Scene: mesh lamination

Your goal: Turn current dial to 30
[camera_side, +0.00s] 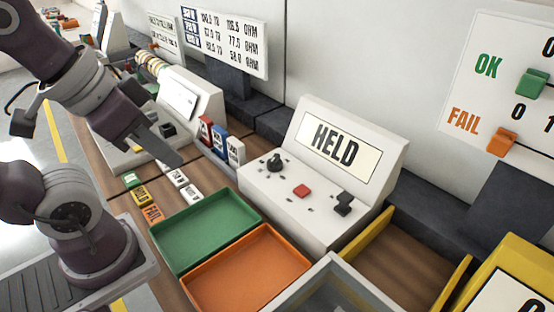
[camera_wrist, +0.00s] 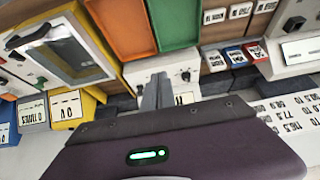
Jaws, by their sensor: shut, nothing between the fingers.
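A white sloped console (camera_side: 265,205) stands at the centre of the side view, its screen (camera_side: 338,142) reading HELD. A black knob (camera_side: 276,161), the likely current dial, sits at the left of its top. Its scale marks are too small to read. The knob also shows in the wrist view (camera_wrist: 185,75), close to the right of my fingers. My gripper (camera_side: 179,161) is shut and empty, in the air to the left of the console and apart from the knob. In the wrist view my gripper (camera_wrist: 158,78) overlaps the console and hides part of it.
The console also bears a red button (camera_side: 301,191) and a black switch (camera_side: 344,203). A green tray (camera_side: 205,232) and an orange tray (camera_side: 248,270) lie in front. Red, blue and white blocks (camera_side: 220,141) stand left of the console. A yellow-sided bin (camera_side: 440,290) is at right.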

